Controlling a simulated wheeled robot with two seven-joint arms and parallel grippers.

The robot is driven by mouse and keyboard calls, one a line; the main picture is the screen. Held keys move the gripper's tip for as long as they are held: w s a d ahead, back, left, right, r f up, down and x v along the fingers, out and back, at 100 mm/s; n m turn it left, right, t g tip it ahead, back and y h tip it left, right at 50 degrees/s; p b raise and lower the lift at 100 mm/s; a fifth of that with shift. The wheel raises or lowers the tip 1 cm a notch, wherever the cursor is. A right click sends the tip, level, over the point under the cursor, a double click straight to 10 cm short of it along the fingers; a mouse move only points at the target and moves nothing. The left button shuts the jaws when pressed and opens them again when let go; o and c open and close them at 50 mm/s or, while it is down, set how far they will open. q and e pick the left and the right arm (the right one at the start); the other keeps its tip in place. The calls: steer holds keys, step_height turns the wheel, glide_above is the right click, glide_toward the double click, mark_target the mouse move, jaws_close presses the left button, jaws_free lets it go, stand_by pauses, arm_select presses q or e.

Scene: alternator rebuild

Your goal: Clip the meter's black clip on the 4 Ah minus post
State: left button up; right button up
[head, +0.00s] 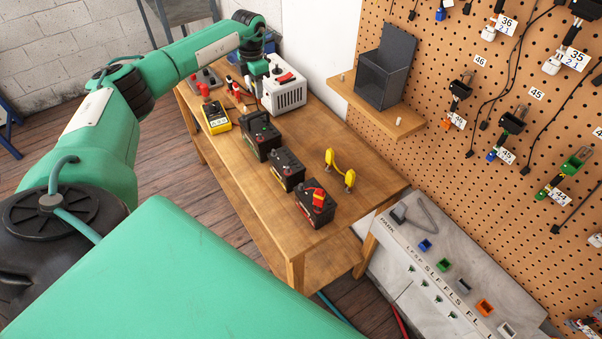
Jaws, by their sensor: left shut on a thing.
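The yellow meter (216,118) lies on the wooden bench, left of the batteries. My left gripper (258,72) is at the far end of the bench, beside the white charger box. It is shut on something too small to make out. I cannot make out the black clip. My right gripper is not in view.
The white box (285,94) with a red top piece and a grey device (205,79) stand at the bench's far end. A yellow, two-ended piece (341,170) stands right of the batteries. A shelf (377,112) with a dark bin overhangs the right side. The bench's front right is clear.

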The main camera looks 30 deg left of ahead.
arm_select(q)
steer(key=s+d+p, duration=0.2)
steer(key=s+d, duration=0.3)
steer(key=d, duration=0.3)
steer(key=s+d+p, duration=0.3)
steer(key=s+d, duration=0.2)
steer(key=d, duration=0.4)
steer(key=b, duration=0.3)
glide_above(301, 184)
step_height(301, 184, down, 2)
steer(key=shift+f, duration=0.25)
steer(key=shift+f+b, duration=1.15)
steer(key=shift+f, duration=0.2)
steer(key=shift+f, duration=0.15)
steer(key=shift+f+b, duration=1.05)
steer(key=shift+b, duration=0.1)
steer(key=o, duration=0.8)
